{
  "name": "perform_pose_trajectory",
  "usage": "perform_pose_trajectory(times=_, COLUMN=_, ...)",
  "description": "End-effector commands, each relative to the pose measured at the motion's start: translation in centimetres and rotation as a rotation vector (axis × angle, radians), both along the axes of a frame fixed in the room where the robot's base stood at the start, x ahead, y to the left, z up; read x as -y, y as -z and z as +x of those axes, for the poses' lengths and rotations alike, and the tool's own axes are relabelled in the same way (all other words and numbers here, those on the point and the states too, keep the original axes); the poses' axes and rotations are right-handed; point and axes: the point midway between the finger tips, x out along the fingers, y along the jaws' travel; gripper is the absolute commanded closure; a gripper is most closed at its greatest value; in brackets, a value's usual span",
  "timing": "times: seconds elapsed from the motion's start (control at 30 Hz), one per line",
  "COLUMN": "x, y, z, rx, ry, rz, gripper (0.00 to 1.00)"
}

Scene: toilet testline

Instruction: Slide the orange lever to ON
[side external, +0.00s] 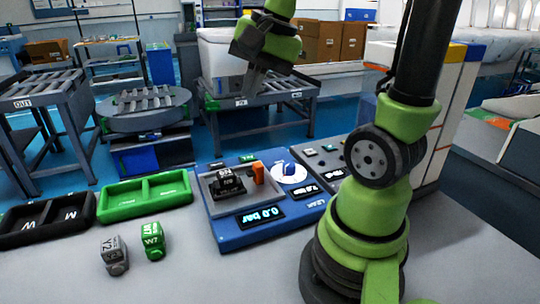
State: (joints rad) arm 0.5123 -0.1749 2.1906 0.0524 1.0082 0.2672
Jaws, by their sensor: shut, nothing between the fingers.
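The orange lever (258,172) stands upright on the blue test panel (228,233), at the right end of its grey recessed plate. A black block with white lettering (228,183) sits in the recess just left of the lever. The panel's display (261,215) reads 0.0 bar. My gripper (251,84) is shut and empty, above and behind the panel, well clear of the lever. Its fingers point down and show small and dark. The ON marking is too small to make out.
A white round knob (289,173) sits right of the lever, near a grey button box (322,160). A green tray (145,197) and black tray (46,221) lie left. A grey block (114,255) and green block (152,241) stand in front on the clear tabletop.

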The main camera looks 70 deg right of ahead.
Motion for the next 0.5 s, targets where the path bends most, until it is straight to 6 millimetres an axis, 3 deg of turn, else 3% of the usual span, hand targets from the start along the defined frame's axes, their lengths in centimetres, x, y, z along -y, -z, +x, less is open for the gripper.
perform_pose_trajectory(times=0.03, x=1.9, y=0.8, z=0.4, rx=-0.04, ry=0.105, rz=0.047, gripper=1.0)
perform_pose_trajectory(times=0.17, x=6.4, y=3.0, z=0.6, rx=-0.118, ry=0.355, rz=0.164, gripper=1.0)
perform_pose_trajectory(times=0.3, x=11.0, y=5.8, z=-0.3, rx=-0.189, ry=0.616, rz=0.295, gripper=1.0)
perform_pose_trajectory(times=0.5, x=15.6, y=9.4, z=-2.6, rx=-0.251, ry=0.897, rz=0.446, gripper=1.0)
